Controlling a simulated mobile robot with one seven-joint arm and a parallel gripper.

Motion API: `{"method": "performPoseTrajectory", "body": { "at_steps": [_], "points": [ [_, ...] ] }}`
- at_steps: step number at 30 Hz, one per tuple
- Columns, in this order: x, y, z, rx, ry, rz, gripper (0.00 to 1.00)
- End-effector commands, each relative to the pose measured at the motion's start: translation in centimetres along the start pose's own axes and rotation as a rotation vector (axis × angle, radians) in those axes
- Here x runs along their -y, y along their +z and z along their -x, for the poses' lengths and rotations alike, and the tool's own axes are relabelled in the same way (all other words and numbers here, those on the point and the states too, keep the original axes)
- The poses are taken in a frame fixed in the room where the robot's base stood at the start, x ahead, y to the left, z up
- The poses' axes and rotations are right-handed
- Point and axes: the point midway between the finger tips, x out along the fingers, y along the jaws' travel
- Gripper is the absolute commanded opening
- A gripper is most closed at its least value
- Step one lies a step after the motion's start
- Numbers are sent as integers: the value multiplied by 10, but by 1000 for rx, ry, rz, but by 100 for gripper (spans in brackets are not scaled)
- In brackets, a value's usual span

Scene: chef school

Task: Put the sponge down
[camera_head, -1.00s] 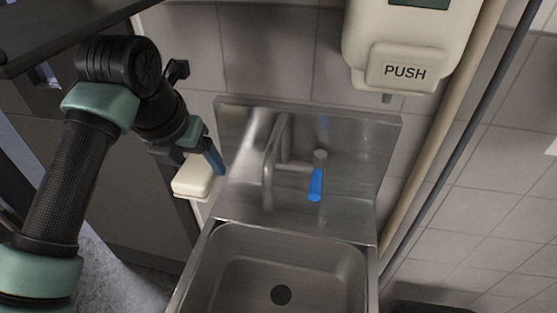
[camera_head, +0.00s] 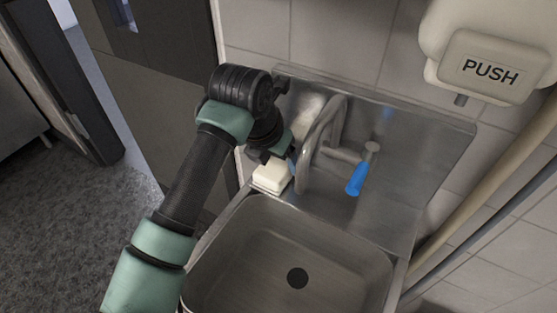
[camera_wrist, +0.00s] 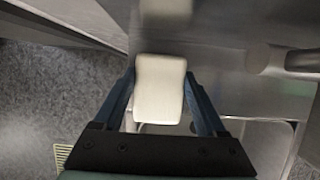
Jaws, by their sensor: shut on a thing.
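The sponge (camera_head: 271,178) is a pale cream block at the back left corner of the sink. My gripper (camera_head: 283,163) is shut on it from above and behind in the head view. In the wrist view the sponge (camera_wrist: 159,95) sits between the two blue fingers of my gripper (camera_wrist: 160,78). It is over or on the metal ledge left of the tap. I cannot tell whether its underside touches the ledge.
The metal sink basin (camera_head: 330,255) is empty, with a dark drain. A curved tap (camera_head: 308,150) with a blue lever (camera_head: 357,180) stands just right of the sponge. A soap dispenser (camera_head: 490,65) hangs on the wall at upper right. Open floor (camera_head: 70,220) lies to the left.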

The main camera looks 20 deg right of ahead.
Motion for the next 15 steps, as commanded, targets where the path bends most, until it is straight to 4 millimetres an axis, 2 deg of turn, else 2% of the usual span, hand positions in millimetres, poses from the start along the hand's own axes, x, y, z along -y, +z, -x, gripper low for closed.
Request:
{"method": "performPoseTrajectory", "body": {
  "at_steps": [11, 12, 15],
  "points": [
    [0, -3, -7, 1, 1, 0, 29],
    [0, -3, -7, 2, 1, 0, 77],
    [0, -2, -6, 1, 1, 0, 95]
  ]
}}
